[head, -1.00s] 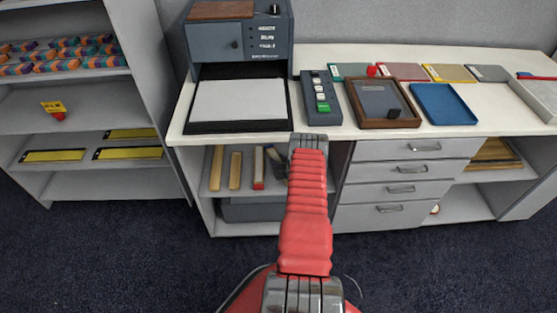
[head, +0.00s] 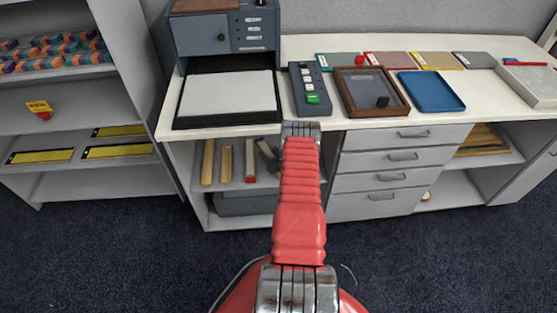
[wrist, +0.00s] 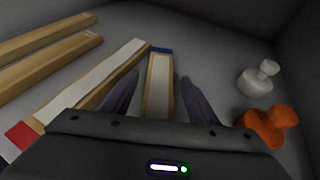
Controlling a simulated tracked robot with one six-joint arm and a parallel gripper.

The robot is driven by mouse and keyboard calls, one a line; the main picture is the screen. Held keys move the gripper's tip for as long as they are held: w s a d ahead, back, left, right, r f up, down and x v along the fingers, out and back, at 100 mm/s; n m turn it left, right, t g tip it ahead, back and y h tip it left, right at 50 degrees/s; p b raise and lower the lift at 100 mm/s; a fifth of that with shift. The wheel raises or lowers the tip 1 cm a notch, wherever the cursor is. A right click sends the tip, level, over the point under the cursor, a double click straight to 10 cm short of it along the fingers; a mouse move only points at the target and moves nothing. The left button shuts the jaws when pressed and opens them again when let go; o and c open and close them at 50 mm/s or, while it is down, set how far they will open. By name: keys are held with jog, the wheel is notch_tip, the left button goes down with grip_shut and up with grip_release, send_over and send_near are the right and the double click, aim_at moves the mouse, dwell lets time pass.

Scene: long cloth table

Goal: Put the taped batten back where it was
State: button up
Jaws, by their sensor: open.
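Several battens lie in the open bay under the counter. In the wrist view, a short pale batten with a blue end (wrist: 158,85) lies between my gripper's (wrist: 160,78) two dark fingers. The fingers are open, one on each side, and I see no clear grip on it. Just left lies a longer batten with a white face and a red end (wrist: 95,85); it shows in the head view (head: 250,160). Two plain wooden battens (wrist: 45,70) (wrist: 40,38) lie further left. In the head view my red arm hides part of the bay, and the blue-ended batten is not clear.
A white knob-shaped piece (wrist: 257,80) and an orange one (wrist: 268,125) stand right of my gripper. A drawer unit (head: 400,170) stands right of the bay. The counter (head: 320,125) above carries a printer-like machine (head: 225,40) and several trays. A shelf unit (head: 70,185) stands left.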

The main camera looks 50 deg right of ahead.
jog(key=v, duration=1)
jog(key=shift+s+a, duration=0.2)
jog(key=shift+s, duration=0.05)
dwell(0.6)
